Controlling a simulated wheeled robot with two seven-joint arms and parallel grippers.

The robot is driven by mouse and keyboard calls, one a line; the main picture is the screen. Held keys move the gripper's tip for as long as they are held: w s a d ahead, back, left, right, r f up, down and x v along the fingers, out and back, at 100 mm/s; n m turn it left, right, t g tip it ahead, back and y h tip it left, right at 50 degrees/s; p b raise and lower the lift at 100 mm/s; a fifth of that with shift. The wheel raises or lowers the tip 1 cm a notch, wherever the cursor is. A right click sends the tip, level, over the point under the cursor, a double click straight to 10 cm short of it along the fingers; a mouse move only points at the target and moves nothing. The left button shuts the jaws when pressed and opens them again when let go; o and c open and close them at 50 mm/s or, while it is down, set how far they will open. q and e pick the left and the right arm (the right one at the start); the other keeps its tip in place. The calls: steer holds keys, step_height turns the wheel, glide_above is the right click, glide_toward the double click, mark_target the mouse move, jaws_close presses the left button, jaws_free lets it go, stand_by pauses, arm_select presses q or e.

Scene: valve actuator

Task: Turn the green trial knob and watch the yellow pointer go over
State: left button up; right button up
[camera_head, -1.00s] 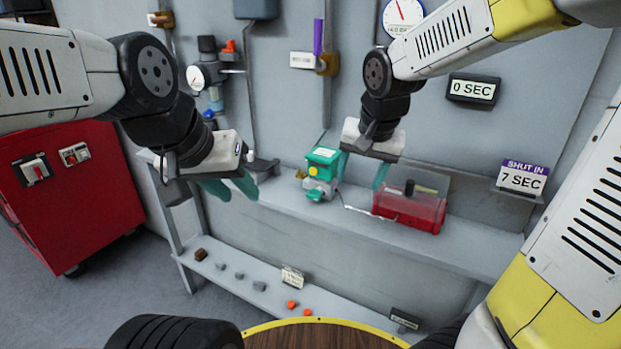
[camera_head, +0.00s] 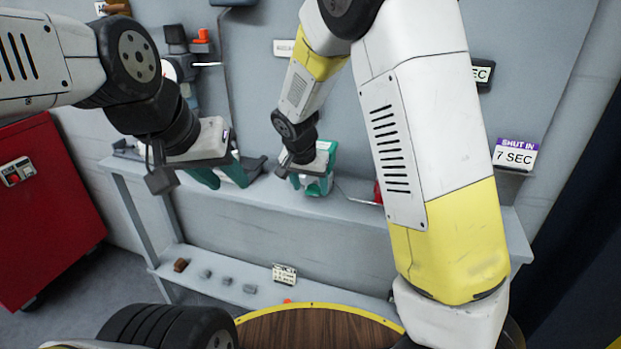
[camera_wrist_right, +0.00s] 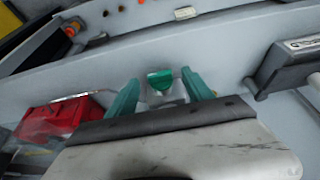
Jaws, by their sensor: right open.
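The green trial knob (camera_wrist_right: 160,80) shows in the right wrist view, between the two teal fingers of my right gripper (camera_wrist_right: 160,76). The fingers are apart, with a gap on each side of the knob. In the head view my right gripper (camera_head: 308,174) is in front of the green actuator (camera_head: 316,188) on the shelf and hides much of it. My left gripper (camera_head: 222,174) is open and empty above the shelf, left of the actuator. The yellow pointer cannot be made out in either view.
The red box (camera_wrist_right: 58,115) stands beside the actuator on the shelf (camera_head: 250,192); my right arm mostly hides it in the head view. A lower shelf (camera_head: 222,287) holds small loose parts. A red cabinet (camera_head: 45,220) stands at the left. A "SHUT IN 7 SEC" sign (camera_head: 514,155) is at the right.

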steer(key=shift+w+d+f, duration=0.1)
steer(key=shift+w+f, duration=0.15)
steer(key=shift+f, duration=0.4)
jaws_close()
steer(key=h, duration=0.1)
steer(key=a+g+h, duration=0.1)
steer(key=h, duration=0.1)
steer(key=shift+w+f+n+h, duration=0.1)
steer(key=shift+w+n+h, duration=0.1)
steer(key=shift+n+h, duration=0.15)
steer(key=shift+a+f+n+g+h, duration=0.1)
steer(key=shift+a+n+g+h, duration=0.1)
steer(key=shift+h, duration=0.45)
steer(key=shift+a+f+n+g+h, duration=0.1)
steer(key=shift+n+g+h, duration=0.1)
steer(key=shift+h, duration=0.4)
